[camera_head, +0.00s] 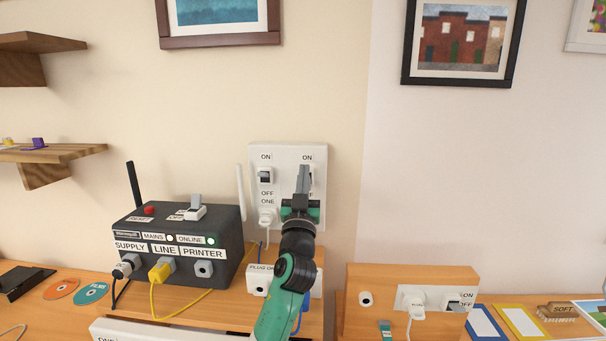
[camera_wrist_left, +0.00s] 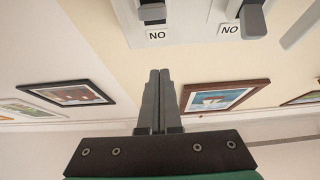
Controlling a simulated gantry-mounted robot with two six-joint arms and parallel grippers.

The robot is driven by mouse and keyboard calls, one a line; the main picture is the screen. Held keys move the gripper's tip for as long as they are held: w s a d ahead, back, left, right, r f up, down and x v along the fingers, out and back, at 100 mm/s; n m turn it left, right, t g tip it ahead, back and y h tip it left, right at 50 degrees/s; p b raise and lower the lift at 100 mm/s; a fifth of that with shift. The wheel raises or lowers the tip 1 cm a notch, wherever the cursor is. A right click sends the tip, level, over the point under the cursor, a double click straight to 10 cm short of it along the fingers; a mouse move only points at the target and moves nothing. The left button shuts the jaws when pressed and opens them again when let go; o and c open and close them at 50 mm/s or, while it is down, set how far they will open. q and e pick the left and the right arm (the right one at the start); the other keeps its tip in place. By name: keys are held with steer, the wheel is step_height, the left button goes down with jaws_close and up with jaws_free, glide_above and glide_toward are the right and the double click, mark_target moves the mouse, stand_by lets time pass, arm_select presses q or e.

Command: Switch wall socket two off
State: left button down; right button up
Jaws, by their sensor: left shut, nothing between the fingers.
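A white double wall socket (camera_head: 287,165) is on the wall, with ON and OFF labels beside two switches. The left switch (camera_head: 265,176) has the ONE label and a plug below it. The right switch is mostly hidden behind my left gripper (camera_head: 304,170) in the head view. In the left wrist view, which is upside down, two grey switch levers show at the top: the one above my fingers (camera_wrist_left: 152,13) and another to the right (camera_wrist_left: 253,19). My left gripper (camera_wrist_left: 160,73) is shut and empty, its fingertips just apart from the lever in that view. My right gripper is not seen.
A dark box (camera_head: 180,245) with antennas, labels and plugged cables stands left of the socket. A wooden block (camera_head: 365,322) with a small socket and plug stands at lower right. Framed pictures (camera_head: 463,40) hang above. The wall right of the socket is clear.

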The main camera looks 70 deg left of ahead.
arm_select(q)
steer(key=a+f+b+v, duration=0.1)
steer(key=f+v, duration=0.1)
steer(key=v, duration=0.7)
steer(key=shift+d+f, duration=0.25)
steer(key=shift+w, duration=0.2)
